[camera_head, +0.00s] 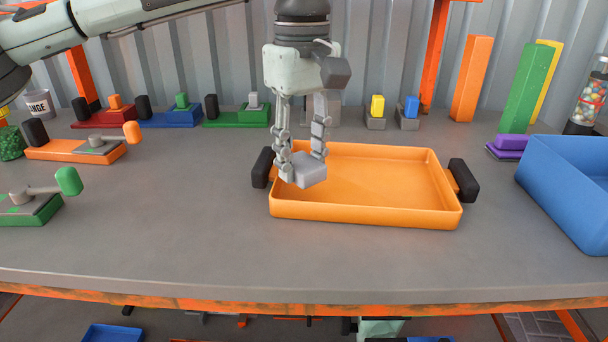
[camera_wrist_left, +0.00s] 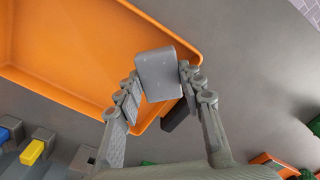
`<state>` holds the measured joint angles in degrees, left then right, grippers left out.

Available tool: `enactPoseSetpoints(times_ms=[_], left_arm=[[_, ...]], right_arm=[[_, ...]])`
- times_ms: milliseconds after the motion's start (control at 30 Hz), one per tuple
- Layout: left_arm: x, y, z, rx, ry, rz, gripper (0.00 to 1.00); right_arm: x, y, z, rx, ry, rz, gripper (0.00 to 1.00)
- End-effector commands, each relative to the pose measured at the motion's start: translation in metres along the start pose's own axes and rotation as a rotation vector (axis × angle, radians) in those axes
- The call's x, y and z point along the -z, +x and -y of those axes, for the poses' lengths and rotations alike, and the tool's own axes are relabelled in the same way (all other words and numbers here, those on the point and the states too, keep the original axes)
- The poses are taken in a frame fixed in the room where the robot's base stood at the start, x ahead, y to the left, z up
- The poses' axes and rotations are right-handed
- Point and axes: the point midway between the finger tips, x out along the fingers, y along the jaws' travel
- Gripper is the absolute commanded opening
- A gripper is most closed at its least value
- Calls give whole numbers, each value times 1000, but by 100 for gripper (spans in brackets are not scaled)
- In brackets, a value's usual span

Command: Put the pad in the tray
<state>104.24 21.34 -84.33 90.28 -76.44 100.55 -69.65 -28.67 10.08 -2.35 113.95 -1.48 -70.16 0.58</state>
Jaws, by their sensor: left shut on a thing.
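My left gripper (camera_head: 302,168) is shut on a grey block-like pad (camera_head: 307,173). It holds the pad over the left part of the orange tray (camera_head: 365,215), near the tray's left wall and black left handle. In the left wrist view the pad (camera_wrist_left: 158,75) sits between the two fingertips (camera_wrist_left: 160,82), with the corner of the orange tray (camera_wrist_left: 60,50) behind it. I cannot tell whether the pad touches the tray floor. The rest of the tray is empty. My right gripper is not in view.
A blue bin (camera_head: 570,190) stands right of the tray. An orange lever box (camera_head: 75,150) and a green one (camera_head: 35,208) are at the left. Coloured blocks line the back. The grey table (camera_head: 180,230) is clear in front.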

Motion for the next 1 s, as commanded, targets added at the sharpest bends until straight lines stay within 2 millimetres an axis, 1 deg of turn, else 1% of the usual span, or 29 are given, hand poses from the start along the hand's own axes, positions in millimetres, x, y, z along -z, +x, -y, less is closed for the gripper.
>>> enactPoseSetpoints(times_ms=[133,300,367,500,667,800,833,867,900,1000], left_arm=[[0,9,-2,2,0,-1,9],[0,34,-1,2,-1,1,9],[0,40,-1,0,-1,0,9],[0,41,-2,-2,-2,-1,9],[0,43,-2,-1,-2,-1,9],[0,45,-1,-1,-2,-1,9],[0,44,-1,-1,-2,-1,41],[0,44,-1,-1,-2,-1,45],[0,44,-1,-1,-2,-1,46],[0,44,-1,-1,-2,-1,46]], right_arm=[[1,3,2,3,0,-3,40],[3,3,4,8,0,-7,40],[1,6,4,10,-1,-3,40],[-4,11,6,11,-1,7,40],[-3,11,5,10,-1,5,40],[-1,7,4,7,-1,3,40],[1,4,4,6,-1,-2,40],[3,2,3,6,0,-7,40],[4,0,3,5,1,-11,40],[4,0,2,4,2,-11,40]])
